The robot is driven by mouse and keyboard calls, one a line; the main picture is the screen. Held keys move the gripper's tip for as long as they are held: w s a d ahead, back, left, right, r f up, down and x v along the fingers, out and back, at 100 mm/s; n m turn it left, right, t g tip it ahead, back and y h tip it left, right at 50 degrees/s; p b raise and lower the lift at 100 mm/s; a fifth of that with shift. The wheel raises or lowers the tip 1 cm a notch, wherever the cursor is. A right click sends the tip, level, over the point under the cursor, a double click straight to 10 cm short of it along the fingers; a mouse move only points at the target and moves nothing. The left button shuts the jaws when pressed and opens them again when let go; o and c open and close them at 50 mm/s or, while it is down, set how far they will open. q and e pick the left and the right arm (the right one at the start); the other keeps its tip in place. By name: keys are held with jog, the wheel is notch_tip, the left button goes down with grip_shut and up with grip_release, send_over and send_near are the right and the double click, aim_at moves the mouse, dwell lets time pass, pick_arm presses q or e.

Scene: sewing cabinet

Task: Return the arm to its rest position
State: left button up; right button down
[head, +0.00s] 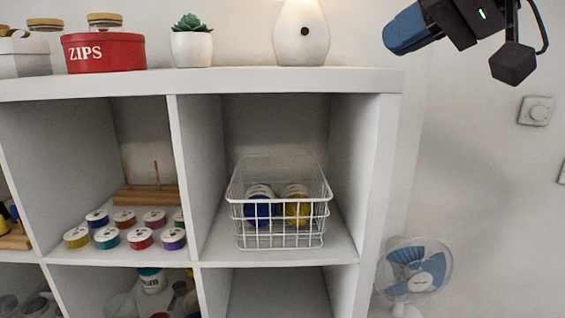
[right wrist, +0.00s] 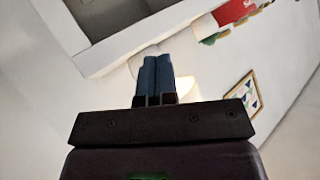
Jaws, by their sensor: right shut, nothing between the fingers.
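My right gripper (head: 405,30) is at the top right of the head view, raised above and to the right of the cabinet top. Its blue fingers (right wrist: 154,78) are together in the right wrist view, with nothing between them. It is apart from the shelves and everything on them. My left gripper is not in view.
A white cabinet (head: 240,80) fills the left and middle. A wire basket (head: 280,237) with a blue and a yellow spool stands in one compartment; several spools sit left of it. A red tin (head: 104,52), plant (head: 192,45) and lamp (head: 300,40) are on top. A fan (head: 413,272) stands right.

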jog(key=w+a+f+m+g+y, duration=0.1)
jog(key=a+f+m+g+y, duration=0.25)
jog(key=f+m, duration=0.35)
jog(key=w+a+f+m+g+y, duration=0.25)
jog(key=f+m+y, duration=0.2)
jog(key=f, duration=0.35)
jog(key=d+f+n+t+h, duration=0.3)
jog(key=d+f+n+t, duration=0.25)
jog(key=f+n, duration=0.4)
jog(key=d+f+n+t+h, duration=0.35)
jog(key=f+n+t, duration=0.25)
jog(key=f+n, duration=0.4)
jog(key=d+f+n+t+h, duration=0.2)
jog(key=d+f+n+t, duration=0.35)
jog(key=f+n, duration=0.4)
jog(key=s+d+f+m+g+h, duration=0.1)
jog(key=s+f+m+g+h, duration=0.1)
jog(key=s+f+m, duration=0.4)
jog(key=s+d+f+m+g+h, duration=0.2)
jog(key=s+f+m, duration=0.4)
jog(key=f, duration=0.6)
jog(key=s+d+f+m+g+h, duration=0.1)
jog(key=s+f+m+g+h, duration=0.2)
jog(key=s+f+m, duration=0.3)
notch_tip(320, 180, down, 3)
jog(key=m+h, duration=0.1)
jog(key=m, duration=0.2)
jog(key=shift+d+g, duration=0.3)
jog(key=shift+d, duration=0.05)
